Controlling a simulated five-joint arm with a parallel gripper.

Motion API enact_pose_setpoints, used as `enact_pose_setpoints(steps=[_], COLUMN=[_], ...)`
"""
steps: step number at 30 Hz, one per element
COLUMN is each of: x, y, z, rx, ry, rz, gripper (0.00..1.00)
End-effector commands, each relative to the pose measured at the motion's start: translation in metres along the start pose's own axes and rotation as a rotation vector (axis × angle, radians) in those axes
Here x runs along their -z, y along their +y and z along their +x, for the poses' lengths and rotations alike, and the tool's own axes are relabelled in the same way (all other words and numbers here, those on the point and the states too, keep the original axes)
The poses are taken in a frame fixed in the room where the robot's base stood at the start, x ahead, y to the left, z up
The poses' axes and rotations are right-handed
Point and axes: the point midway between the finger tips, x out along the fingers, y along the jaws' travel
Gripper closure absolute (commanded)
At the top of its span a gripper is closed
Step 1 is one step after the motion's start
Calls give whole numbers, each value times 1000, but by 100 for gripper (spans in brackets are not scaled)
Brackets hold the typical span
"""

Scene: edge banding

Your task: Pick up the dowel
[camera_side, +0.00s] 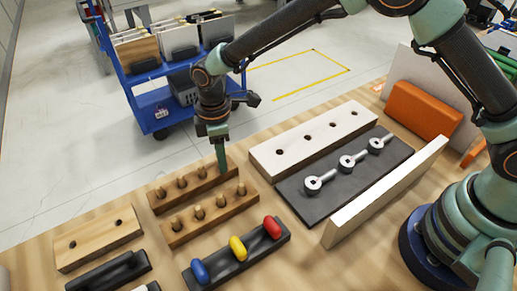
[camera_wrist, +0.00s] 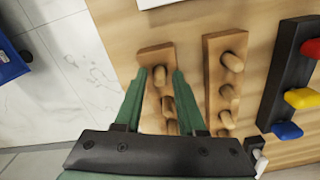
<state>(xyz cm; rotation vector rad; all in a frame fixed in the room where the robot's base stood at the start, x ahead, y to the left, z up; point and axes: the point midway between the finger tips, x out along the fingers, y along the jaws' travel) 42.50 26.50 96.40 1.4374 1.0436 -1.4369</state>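Two brown wooden racks hold short light-wood dowels standing in a row. In the side view, the back rack (camera_side: 163,207) shows dowels such as one at its middle (camera_side: 181,182), and the front rack (camera_side: 190,234) has several more. My gripper (camera_side: 222,166) points down at the right end of the back rack and hides the dowel there. In the wrist view my green fingers (camera_wrist: 159,74) are apart, one on each side of that end dowel (camera_wrist: 160,77). Gaps show between it and both fingers. Contact is not visible.
The front rack's dowels (camera_wrist: 233,63) stand just right of my fingers in the wrist view. A black holder with red, yellow and blue handles (camera_side: 238,267) is in front. A white holed block (camera_side: 290,158) and black board (camera_side: 325,198) lie right. A blue cart (camera_side: 150,100) stands behind.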

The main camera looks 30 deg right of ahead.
Motion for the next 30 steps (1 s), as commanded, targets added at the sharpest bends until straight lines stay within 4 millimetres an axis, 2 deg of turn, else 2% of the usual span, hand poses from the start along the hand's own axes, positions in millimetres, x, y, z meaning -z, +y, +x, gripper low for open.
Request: enact_pose_setpoints(steps=[1,2,3,14,20,26,30], x=[0,0,0,0,1,1,1], y=[0,0,0,0,0,1,1], z=[0,0,0,-1,-11,-42,-79], rx=[0,0,0,0,-2,-4,-5], ry=[0,0,0,0,2,5,6], rz=[0,0,0,0,0,0,0], gripper=[84,96,100,100,100,100,100])
